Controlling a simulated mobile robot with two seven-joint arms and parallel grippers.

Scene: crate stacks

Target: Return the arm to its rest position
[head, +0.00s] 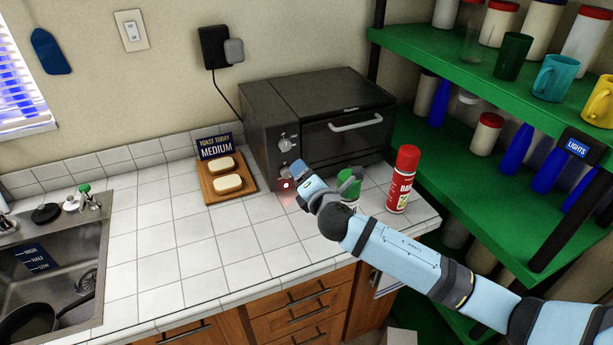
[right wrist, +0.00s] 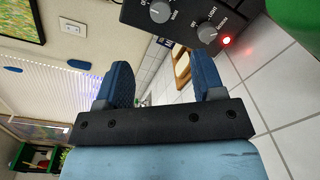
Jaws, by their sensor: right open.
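My right arm (head: 400,255) reaches in from the lower right across the counter. Its gripper (head: 298,169) is by the lower left front of the black toaster oven (head: 330,92), near the knobs. In the right wrist view the gripper (right wrist: 163,72) has its two blue fingers apart with nothing between them. The oven's knobs (right wrist: 207,31) and a lit red light (right wrist: 227,40) lie just beyond the fingers; whether the gripper touches the oven I cannot tell. My left gripper is not in view.
A green-capped container (head: 349,185) and a red bottle (head: 404,180) stand close by the arm. A wooden board (head: 211,198) with two bread slices and a "MEDIUM" sign is left of the oven. Green shelves (head: 440,60) rise at right. The tiled counter's middle is clear; a sink (head: 75,235) is left.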

